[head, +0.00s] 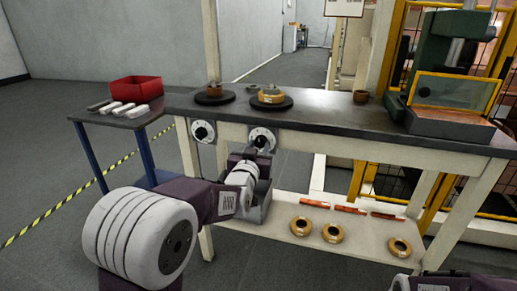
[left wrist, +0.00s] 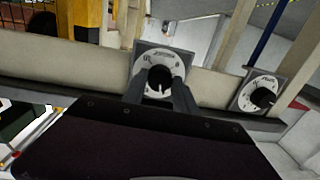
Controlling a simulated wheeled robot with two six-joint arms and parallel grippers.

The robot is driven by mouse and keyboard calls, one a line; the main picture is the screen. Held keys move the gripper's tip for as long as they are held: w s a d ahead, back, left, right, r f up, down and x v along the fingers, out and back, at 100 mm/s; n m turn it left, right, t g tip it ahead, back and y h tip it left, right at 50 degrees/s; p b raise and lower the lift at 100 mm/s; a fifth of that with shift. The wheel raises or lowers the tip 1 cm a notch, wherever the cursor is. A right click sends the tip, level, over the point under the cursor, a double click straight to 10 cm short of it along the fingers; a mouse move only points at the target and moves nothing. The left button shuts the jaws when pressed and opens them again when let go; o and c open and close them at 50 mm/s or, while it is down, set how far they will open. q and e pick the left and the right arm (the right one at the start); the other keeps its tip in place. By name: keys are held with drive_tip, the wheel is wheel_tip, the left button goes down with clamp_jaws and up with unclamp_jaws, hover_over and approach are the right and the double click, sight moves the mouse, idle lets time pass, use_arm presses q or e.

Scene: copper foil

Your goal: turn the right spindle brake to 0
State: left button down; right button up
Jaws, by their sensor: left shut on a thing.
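The right spindle brake is a pale square plate with a white round dial (head: 262,134) on the table's front edge; it also shows in the left wrist view (left wrist: 144,68). Its black knob (left wrist: 155,74) carries a white mark pointing down in that view. The dial's figures are too small to read. My left gripper (head: 260,146) is shut on the knob, one finger on each side of it. The left spindle brake (head: 203,131) has a similar dial, free of any gripper, and shows at the right of the wrist view (left wrist: 262,94). My right gripper is out of view.
A red bin (head: 136,90) stands on a side table. A green press (head: 447,68) stands at the right. Foil rolls lie on the lower shelf (head: 280,225).

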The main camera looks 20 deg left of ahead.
use_arm(q)
drive_tip(key=n+b, duration=0.1)
drive_tip(key=n, duration=0.5)
drive_tip(key=n+b, duration=0.1)
drive_tip(key=n, duration=0.1)
drive_tip(key=shift+n+g+h, duration=0.3)
drive_tip(key=shift+n, duration=0.1)
drive_tip(key=shift+n+b, duration=0.4)
drive_tip(key=shift+n, duration=0.8)
drive_tip(key=shift+r+n, duration=0.15)
drive_tip(key=shift+n, duration=0.75)
drive_tip(key=shift+n+h+p, duration=0.3)
drive_tip(key=shift+n, duration=0.5)
drive_tip(key=n+p, duration=0.1)
drive_tip(key=n, duration=0.1)
drive_tip(key=shift+r+n, duration=0.15)
drive_tip(key=shift+n, duration=0.15)
drive_tip(key=n+p, duration=0.3)
drive_tip(key=shift+a+n+h, duration=0.1)
drive_tip(key=shift+n+h, duration=0.2)
drive_tip(key=shift+n, duration=0.1)
drive_tip(key=shift+n+p, duration=0.55)
drive_tip(key=shift+n, duration=0.55)
